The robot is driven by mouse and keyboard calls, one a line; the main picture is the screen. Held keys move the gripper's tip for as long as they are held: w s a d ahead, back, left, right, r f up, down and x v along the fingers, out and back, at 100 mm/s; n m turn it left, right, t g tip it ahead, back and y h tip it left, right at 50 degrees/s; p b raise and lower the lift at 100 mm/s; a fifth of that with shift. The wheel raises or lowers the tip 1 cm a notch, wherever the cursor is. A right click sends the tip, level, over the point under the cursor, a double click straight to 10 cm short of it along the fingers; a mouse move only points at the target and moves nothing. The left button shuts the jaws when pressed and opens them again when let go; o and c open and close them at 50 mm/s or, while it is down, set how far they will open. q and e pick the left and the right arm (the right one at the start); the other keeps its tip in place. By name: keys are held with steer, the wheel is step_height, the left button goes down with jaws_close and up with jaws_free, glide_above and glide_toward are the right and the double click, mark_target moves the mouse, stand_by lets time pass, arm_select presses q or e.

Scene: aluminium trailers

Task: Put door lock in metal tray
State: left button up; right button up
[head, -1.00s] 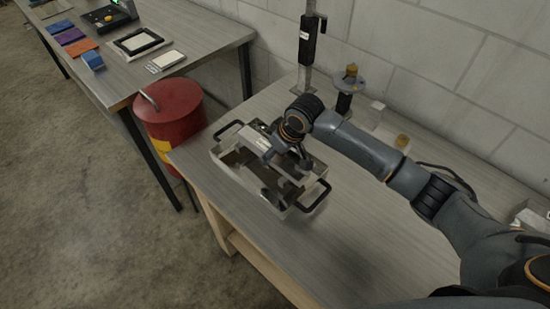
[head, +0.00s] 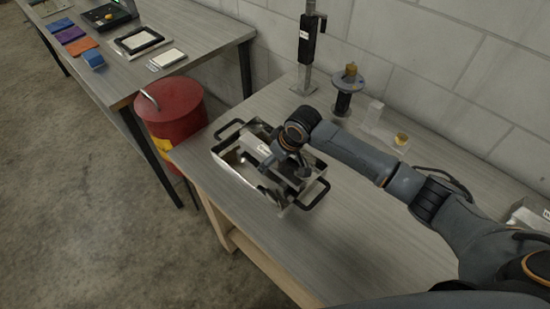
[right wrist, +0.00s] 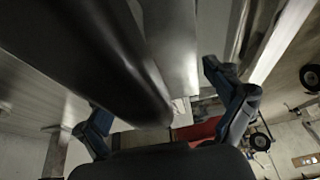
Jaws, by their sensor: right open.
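The metal tray (head: 232,172) is a shiny open box with black handles, near the front edge of the grey workbench. My right gripper (head: 283,188) is low over the tray's right half and hides part of its inside. In the right wrist view my right gripper (right wrist: 158,98) is open, its fingers wide apart. A thick dark bar and a silvery surface fill the near part of that view; I cannot tell what they belong to. I cannot make out the door lock with certainty; dark and pale shapes in the tray are partly covered by my wrist. My left gripper is not in view.
A red drum (head: 172,118) stands left of the workbench (head: 350,235). A black spool-like stand (head: 345,92) and small pale blocks stand toward the wall. Another table (head: 190,45) at the back left holds flat items. The bench's front right is clear.

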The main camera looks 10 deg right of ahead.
steer(key=b+v, duration=0.1)
steer(key=v, duration=1.1)
steer(key=shift+r, duration=0.2)
